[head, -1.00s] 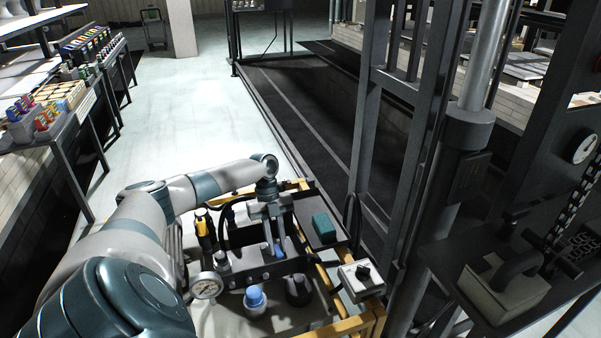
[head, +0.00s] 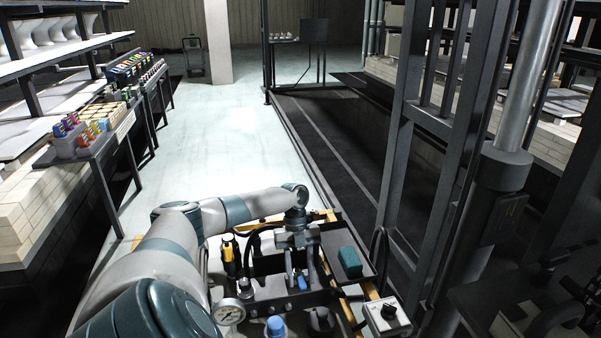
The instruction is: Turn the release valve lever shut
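My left gripper (head: 300,268) reaches in from the left and points down over a dark valve block (head: 267,293) on the cart. Its two grey fingers look apart. A small blue handle (head: 301,282), which may be the release valve lever, shows between or just beyond the fingertips. I cannot tell whether they touch it. The lever's angle is mostly hidden by the gripper. A round white gauge (head: 229,312) and a blue knob (head: 275,327) sit in front of the block. My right gripper is not in view.
A teal box (head: 350,262) and a grey switch box (head: 386,316) sit on the cart's right side. A dark metal frame (head: 452,170) stands close on the right. Shelves and a bench with coloured items (head: 80,138) line the left. The pale floor (head: 225,130) between is clear.

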